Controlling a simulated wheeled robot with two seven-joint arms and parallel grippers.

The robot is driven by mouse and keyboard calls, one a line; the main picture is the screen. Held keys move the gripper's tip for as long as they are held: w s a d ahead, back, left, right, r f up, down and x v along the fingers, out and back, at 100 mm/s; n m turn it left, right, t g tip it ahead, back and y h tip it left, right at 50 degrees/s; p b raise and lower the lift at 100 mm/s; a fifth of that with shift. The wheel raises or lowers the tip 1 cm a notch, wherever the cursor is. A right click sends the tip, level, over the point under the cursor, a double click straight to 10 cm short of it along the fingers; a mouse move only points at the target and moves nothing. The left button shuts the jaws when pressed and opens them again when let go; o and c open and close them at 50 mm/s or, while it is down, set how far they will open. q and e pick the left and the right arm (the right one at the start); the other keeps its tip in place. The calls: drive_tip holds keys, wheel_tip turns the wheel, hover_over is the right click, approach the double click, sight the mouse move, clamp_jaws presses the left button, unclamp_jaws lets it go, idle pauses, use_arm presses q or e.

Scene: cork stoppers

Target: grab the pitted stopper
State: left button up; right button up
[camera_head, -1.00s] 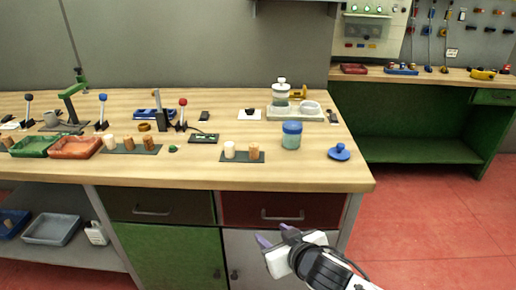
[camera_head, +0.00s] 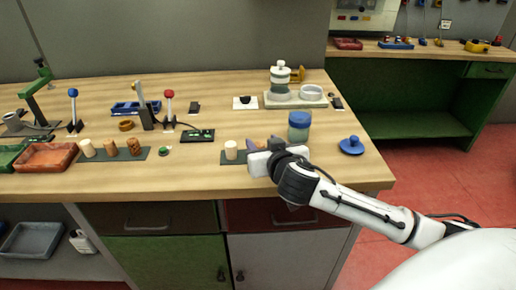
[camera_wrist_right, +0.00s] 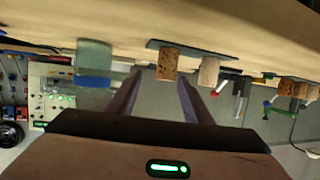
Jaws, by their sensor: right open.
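My right gripper (camera_head: 265,144) is open at the right-hand dark mat (camera_head: 232,159), near the table's front edge. In the right wrist view, a brown cork stopper with dark specks (camera_wrist_right: 167,64) stands ahead, between the open fingers' lines (camera_wrist_right: 157,88) and apart from them. A smoother pale stopper (camera_wrist_right: 209,71) stands beside it; it also shows in the head view (camera_head: 231,150). In the head view my gripper hides the brown one. The left-hand mat holds a pale stopper (camera_head: 88,148), a tan one (camera_head: 110,148) and a darker, marked brown one (camera_head: 134,147). My left gripper is out of view.
A jar with a blue lid (camera_head: 299,126) stands just right of my gripper, and a blue knobbed lid (camera_head: 351,146) lies farther right. A green-and-black device (camera_head: 197,135) lies left of the right-hand mat. Bare wood lies along the front edge.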

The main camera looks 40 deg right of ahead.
sight(258, 142)
drive_tip(key=x, duration=0.5)
drive_tip(key=shift+w+a+f, duration=0.25)
drive_tip(key=shift+w+f, duration=0.05)
drive_tip(key=shift+f, duration=0.05)
drive_tip(key=c, duration=1.1)
